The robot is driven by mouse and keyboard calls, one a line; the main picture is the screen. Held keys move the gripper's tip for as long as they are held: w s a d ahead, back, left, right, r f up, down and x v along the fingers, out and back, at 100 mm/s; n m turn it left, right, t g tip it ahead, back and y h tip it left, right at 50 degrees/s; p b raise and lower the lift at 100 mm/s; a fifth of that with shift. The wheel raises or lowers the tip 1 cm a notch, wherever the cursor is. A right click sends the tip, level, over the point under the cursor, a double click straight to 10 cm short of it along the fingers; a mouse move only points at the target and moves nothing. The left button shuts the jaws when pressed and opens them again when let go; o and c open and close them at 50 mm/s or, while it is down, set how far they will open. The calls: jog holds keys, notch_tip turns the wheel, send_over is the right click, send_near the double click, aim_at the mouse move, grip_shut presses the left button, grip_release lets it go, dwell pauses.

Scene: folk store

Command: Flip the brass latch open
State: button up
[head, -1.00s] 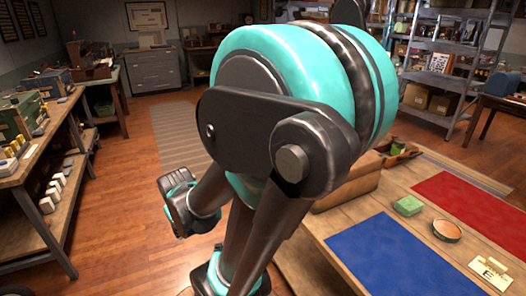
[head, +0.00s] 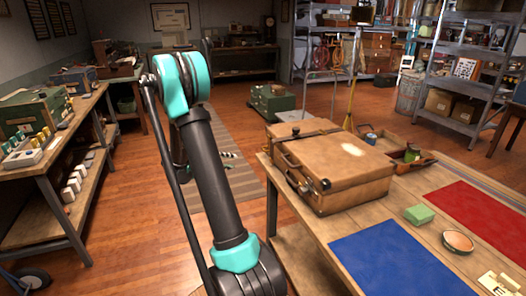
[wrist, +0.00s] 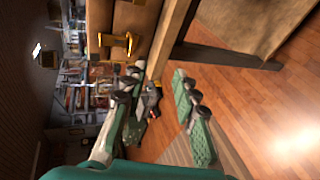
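A brown case (head: 345,180) lies shut on the wooden table, with a dark handle on its left front side. In the wrist view a brass latch (wrist: 120,42) stands out from a brown surface at the top left. My gripper (wrist: 158,88) is open and empty, its two green and dark fingers apart. The latch is beyond the left finger's tip, apart from it. In the head view, the fingertips (head: 227,160) show small beside my arm, left of the case; the rest is hidden.
A workbench (head: 50,165) stands at the left. The floor between is clear.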

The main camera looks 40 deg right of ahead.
jog(key=w+d+f+m+g+h, duration=0.2)
jog(key=w+h, duration=0.2)
jog(key=w, duration=0.1)
jog(key=g+h, duration=0.2)
send_near(263, 148)
jog(key=shift+m, duration=0.3)
jog(key=x, duration=0.9)
jog(key=shift+s+d+f, duration=0.15)
jog(key=shift+s+d, duration=0.1)
jog(key=shift+d, duration=0.15)
jog(key=shift+c, duration=0.4)
grip_shut()
